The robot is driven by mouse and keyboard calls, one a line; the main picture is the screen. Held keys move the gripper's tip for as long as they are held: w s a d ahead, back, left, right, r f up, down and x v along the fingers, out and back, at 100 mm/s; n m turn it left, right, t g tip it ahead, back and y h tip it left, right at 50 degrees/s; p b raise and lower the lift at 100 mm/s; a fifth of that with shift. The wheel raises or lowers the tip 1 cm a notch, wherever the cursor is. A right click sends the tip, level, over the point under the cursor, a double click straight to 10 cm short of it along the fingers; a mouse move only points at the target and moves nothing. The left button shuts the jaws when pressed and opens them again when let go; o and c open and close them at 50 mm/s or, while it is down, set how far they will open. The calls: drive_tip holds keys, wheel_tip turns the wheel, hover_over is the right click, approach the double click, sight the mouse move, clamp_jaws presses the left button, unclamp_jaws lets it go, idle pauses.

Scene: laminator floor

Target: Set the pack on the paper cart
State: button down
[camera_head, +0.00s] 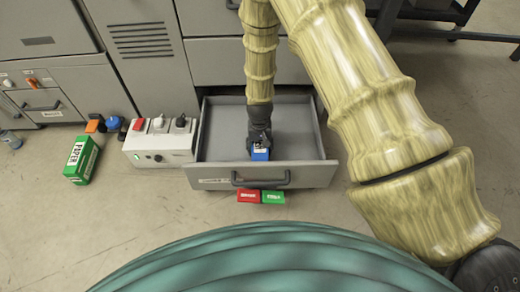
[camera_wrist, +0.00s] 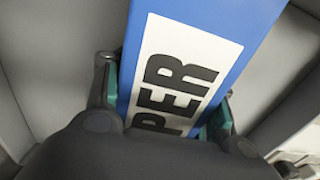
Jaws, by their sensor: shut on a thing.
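A blue paper pack (camera_head: 260,154) with a white label is inside the open drawer (camera_head: 328,166). In the wrist view the pack (camera_wrist: 258,22) fills the middle, and "PER" can be read in black letters. My gripper (camera_head: 260,146) reaches down into the drawer from above. Its fingers (camera_wrist: 166,105) are on both sides of the pack and shut on it. The gripper hides the near part of the pack in the wrist view. I cannot make out the paper cart for certain in either view.
A green PAPER pack (camera_head: 82,160) lies on the floor at left. A white switch box (camera_head: 158,148) stands beside the drawer. Red (camera_head: 248,196) and green (camera_head: 273,197) boxes lie before it. Grey cabinets (camera_head: 150,50) line the back. A dark frame (camera_head: 455,34) is at top right.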

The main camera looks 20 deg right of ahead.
idle(0.3)
drive_tip(key=c, duration=0.5)
unclamp_jaws()
drive_tip(key=shift+f, duration=0.15)
wheel_tip(320, 180, up, 12)
drive_tip(key=p, duration=0.6)
